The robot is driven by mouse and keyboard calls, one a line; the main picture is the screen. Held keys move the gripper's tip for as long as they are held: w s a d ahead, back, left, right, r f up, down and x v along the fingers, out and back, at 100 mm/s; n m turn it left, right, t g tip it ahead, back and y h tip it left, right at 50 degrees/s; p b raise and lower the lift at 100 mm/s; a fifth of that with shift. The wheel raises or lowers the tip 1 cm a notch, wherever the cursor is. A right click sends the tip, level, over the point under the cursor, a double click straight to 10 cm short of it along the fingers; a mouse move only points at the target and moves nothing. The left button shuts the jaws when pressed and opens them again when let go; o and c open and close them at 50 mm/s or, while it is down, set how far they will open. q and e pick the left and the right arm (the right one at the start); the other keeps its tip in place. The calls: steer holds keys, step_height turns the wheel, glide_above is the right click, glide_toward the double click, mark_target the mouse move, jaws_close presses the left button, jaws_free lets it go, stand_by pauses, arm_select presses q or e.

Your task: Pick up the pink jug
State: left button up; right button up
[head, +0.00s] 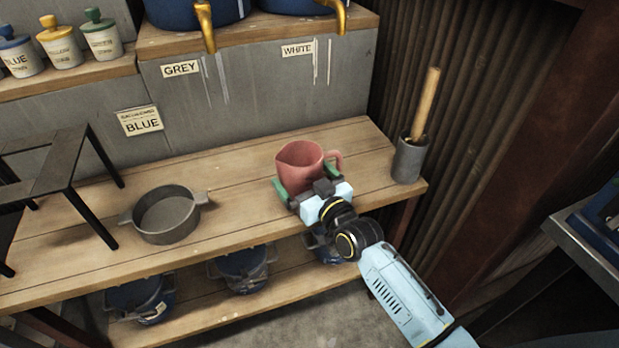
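The pink jug (300,164) stands upright on the wooden bench, with its handle on the right side. My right gripper (306,181) is at the near side of the jug, low down. Its green fingers are spread wide, one on the left of the jug and one on the right near the handle. The gripper body hides the lower front of the jug. I cannot make out firm contact between the fingers and the jug. My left gripper is not in view.
A grey pot (166,214) and a black metal stand (62,165) are on the bench to the left. A grey cup with a wooden-handled tool (409,160) stands at the right end. Blue tanks with brass taps (207,26) are above. Several blue pots (243,268) sit below.

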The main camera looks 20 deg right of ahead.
steer(key=shift+w, duration=0.1)
steer(key=c, duration=1)
steer(key=shift+c, duration=0.2)
steer(key=shift+r, duration=0.1)
